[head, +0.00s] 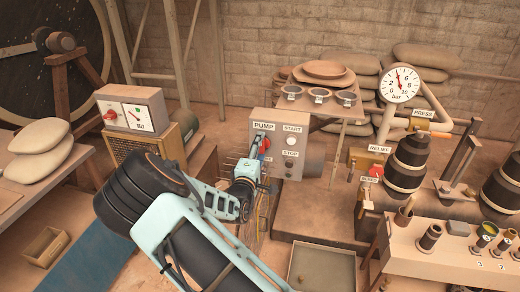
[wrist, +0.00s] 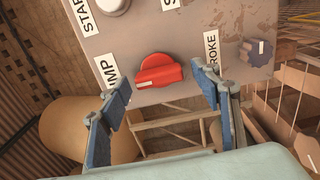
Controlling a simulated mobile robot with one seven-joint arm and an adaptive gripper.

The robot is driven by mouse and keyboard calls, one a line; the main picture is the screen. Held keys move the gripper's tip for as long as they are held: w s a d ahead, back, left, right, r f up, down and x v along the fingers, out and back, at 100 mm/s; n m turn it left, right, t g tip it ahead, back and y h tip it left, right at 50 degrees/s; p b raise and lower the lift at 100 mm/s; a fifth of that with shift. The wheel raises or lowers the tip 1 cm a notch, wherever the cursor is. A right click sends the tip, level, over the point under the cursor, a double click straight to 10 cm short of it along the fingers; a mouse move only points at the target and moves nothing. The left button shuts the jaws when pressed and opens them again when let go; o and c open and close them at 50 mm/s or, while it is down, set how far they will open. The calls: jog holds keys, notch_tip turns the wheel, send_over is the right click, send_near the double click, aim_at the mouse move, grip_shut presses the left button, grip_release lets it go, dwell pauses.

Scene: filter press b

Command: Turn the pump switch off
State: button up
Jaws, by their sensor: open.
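The pump switch is a red rotary knob (wrist: 158,72) on a grey control box (head: 287,160). In the head view the knob (head: 265,146) shows under the PUMP label, partly behind a fingertip. In the wrist view its grip bar lies roughly crosswise, with a pale mark at its left end. My gripper (wrist: 167,90) is open, with one blue finger on each side of the knob in that picture. I see no finger touching the knob; the exact gap in depth cannot be told. In the head view my gripper (head: 257,150) is close to the box's left part.
START (head: 292,141) and STOP buttons sit right of the knob. A dark STROKE knob (wrist: 257,52) is on the same panel. A table with bowls (head: 320,94) and a pressure gauge (head: 399,84) stand behind. A bin (head: 320,268) lies in front.

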jog(key=v, duration=1.2)
